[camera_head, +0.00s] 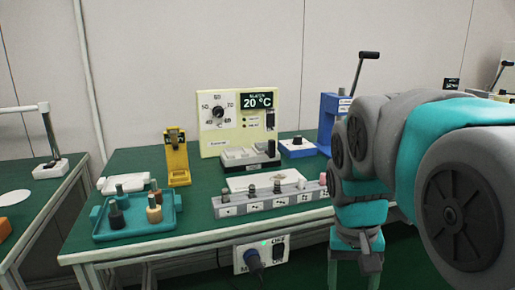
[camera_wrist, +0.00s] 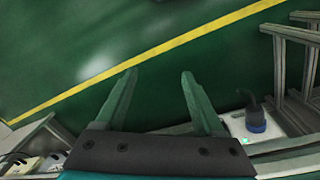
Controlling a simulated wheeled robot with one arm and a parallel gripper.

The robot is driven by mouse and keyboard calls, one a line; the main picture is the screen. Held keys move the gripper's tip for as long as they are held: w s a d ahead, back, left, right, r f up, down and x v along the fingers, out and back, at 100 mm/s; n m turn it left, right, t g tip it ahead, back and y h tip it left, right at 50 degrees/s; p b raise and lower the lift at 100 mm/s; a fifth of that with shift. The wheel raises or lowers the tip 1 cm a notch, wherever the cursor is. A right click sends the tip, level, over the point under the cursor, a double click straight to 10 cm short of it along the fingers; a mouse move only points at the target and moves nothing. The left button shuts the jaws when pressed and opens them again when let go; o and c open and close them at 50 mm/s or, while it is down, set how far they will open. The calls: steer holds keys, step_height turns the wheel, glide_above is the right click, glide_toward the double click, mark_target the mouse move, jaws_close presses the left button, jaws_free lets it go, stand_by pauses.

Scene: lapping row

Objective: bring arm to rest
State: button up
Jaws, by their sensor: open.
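My gripper (camera_wrist: 156,90) shows in the wrist view with its two green fingers apart and nothing between them. Below the fingers in that view is the green floor with a yellow line. In the head view my grey and teal arm fills the right side, in front of the table's right part. The wrist end of the arm (camera_head: 360,240) hangs down at the table's front edge. The fingertips cannot be made out clearly there.
A green-topped table (camera_head: 190,205) bears a teal tray (camera_head: 160,228) with several small pieces, a yellow stand (camera_head: 177,160), a cream control panel (camera_head: 238,125), a grey labelled strip (camera_head: 245,205) and a blue press (camera_head: 330,115). A socket box (camera_head: 262,256) hangs at its front.

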steer(key=s+a+f+n, duration=0.1)
steer(key=s+f, duration=0.4)
steer(key=s, duration=0.3)
steer(key=s+a+f+n+g+y, duration=0.1)
steer(key=s+f, duration=0.5)
steer(key=s, duration=0.2)
steer(key=shift+s+f+n+g, duration=0.2)
steer(key=shift+s+n+g, duration=0.05)
steer(key=shift+n+g, duration=0.05)
